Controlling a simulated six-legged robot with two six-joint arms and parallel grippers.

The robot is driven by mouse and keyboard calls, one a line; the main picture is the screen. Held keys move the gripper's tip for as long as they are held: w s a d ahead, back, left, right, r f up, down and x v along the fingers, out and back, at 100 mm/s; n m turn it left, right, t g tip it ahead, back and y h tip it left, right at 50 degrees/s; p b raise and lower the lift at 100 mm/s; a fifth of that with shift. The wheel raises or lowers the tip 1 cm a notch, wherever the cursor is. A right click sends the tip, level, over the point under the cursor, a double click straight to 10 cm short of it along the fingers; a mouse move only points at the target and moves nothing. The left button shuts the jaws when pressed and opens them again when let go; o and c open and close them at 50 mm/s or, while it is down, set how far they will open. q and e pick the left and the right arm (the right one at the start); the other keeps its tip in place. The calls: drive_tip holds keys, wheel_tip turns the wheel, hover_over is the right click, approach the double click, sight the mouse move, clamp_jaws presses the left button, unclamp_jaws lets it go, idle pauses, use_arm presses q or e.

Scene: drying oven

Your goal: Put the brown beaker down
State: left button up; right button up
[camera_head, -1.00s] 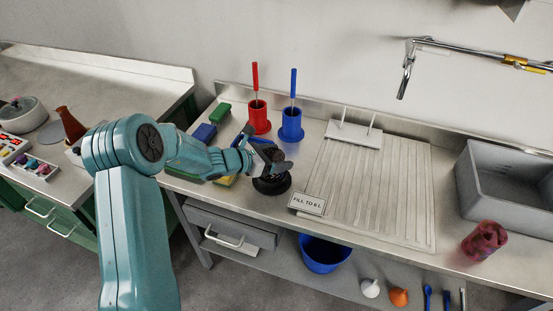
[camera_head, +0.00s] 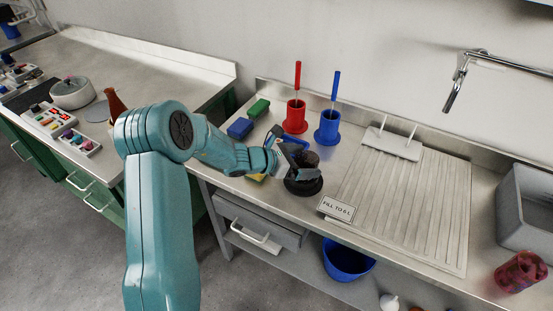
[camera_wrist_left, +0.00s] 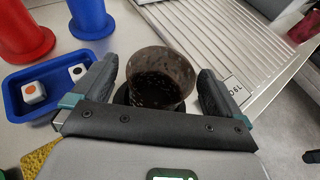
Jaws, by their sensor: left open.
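The brown beaker (camera_head: 309,159) is dark and see-through, and stands upright at a round black base (camera_head: 304,187) on the steel counter. In the left wrist view the beaker (camera_wrist_left: 160,78) shows its open rim, with dark speckles inside. My left gripper (camera_head: 302,166) is open, with one finger on each side of the beaker. In the wrist view, gaps show between the beaker and the fingers (camera_wrist_left: 158,85). The beaker's lower part and most of the base are hidden in that view. My right gripper is not in view.
Red (camera_head: 295,117) and blue (camera_head: 327,127) holders with upright tools stand behind. A blue tray (camera_wrist_left: 50,90) with small cubes lies left of the beaker. A ribbed draining board (camera_head: 400,205) with a "FILL TO 6 L" sign (camera_head: 337,208) lies to the right.

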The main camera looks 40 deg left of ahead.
use_arm(q)
drive_tip(key=v, duration=1.3)
drive_tip(key=shift+s+r+b, duration=0.2)
drive_tip(key=shift+s+b, duration=0.05)
drive_tip(key=shift+b, duration=0.05)
